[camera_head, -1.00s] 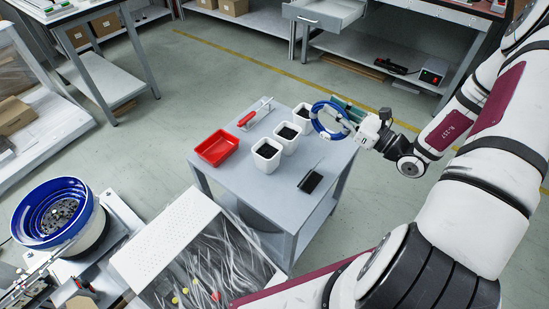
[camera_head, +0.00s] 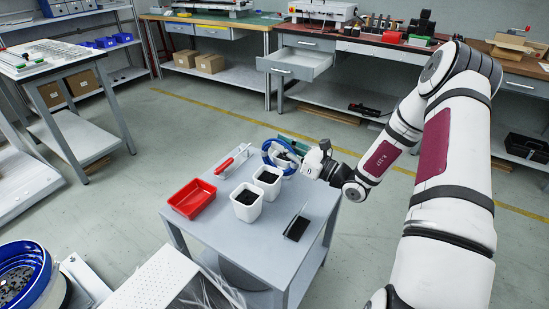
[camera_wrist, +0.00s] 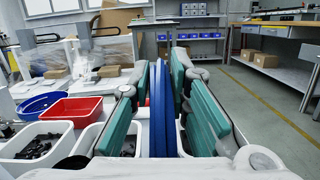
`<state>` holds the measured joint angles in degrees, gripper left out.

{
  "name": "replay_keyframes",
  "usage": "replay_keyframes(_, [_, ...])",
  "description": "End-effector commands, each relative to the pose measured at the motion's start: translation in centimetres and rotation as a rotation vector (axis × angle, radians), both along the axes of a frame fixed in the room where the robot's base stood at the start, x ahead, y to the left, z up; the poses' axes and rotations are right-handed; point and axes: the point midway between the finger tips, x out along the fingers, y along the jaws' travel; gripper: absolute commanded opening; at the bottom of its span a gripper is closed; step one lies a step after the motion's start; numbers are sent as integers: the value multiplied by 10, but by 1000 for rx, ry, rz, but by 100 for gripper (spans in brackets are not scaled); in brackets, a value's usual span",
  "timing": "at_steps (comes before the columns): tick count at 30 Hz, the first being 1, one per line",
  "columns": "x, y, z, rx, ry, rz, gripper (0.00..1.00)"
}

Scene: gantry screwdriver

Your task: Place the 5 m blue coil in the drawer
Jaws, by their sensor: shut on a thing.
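The blue coil (camera_head: 266,153) is a ring held at the far right corner of the small grey table, behind the white pots. My gripper (camera_head: 287,154) is shut on it. In the wrist view the coil (camera_wrist: 160,108) stands upright, edge-on, between the teal finger pads. Whether it touches the table or a pot is unclear. The drawer (camera_head: 296,62) is pulled open in the grey bench at the back, well beyond the table. Its visible inside looks empty.
Two white pots (camera_head: 246,203) with dark contents, a red tray (camera_head: 192,198), a red-handled tool (camera_head: 232,158) and a black flat item (camera_head: 297,228) are on the table (camera_head: 215,235). Open floor (camera_head: 200,115) lies between table and benches.

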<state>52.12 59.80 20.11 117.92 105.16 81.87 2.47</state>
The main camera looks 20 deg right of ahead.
Motion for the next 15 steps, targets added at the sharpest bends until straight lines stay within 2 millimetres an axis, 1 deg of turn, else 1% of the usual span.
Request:
replay_keyframes(1, [6,4,-1,-1,-2,1,0])
replay_keyframes(7, [16,9,-1,-1,-2,0,0])
replay_keyframes(10, [24,15,-3,-1,-3,3,0])
replay_keyframes(15, [24,14,-31,0,0,-1,0])
